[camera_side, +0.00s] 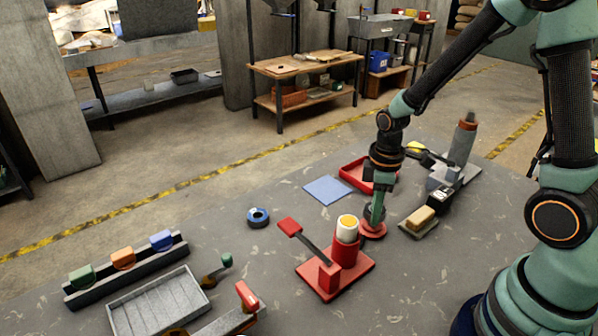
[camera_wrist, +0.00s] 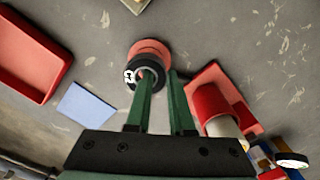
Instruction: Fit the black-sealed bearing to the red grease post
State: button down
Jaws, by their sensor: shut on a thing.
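The black-sealed bearing (camera_wrist: 131,77) is a dark ring, held at my gripper's fingertips (camera_wrist: 160,76). In the wrist view, the left finger overlaps the ring's hole and the right finger is at its outer side. The red grease post shows as a round red base (camera_wrist: 151,46) just beyond the ring, and as a red disc in the side view (camera_side: 372,232). My gripper (camera_side: 375,208) is right over it in the side view. The ring overlaps part of the base in the wrist view. The post's upper part is hidden, so I cannot tell whether the ring is around it.
A red stand (camera_side: 330,285) with a white, yellow-topped cylinder stands close beside the post. A blue-sealed bearing (camera_side: 258,217) lies to the left. A blue mat (camera_side: 327,190) and red tray (camera_side: 352,172) are behind. A brush (camera_side: 420,219) lies right.

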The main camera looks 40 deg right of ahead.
jog(key=shift+r, duration=0.2)
jog(key=c, duration=0.7)
grip_release()
notch_tip(320, 180, up, 12)
jog(key=shift+r, duration=0.15)
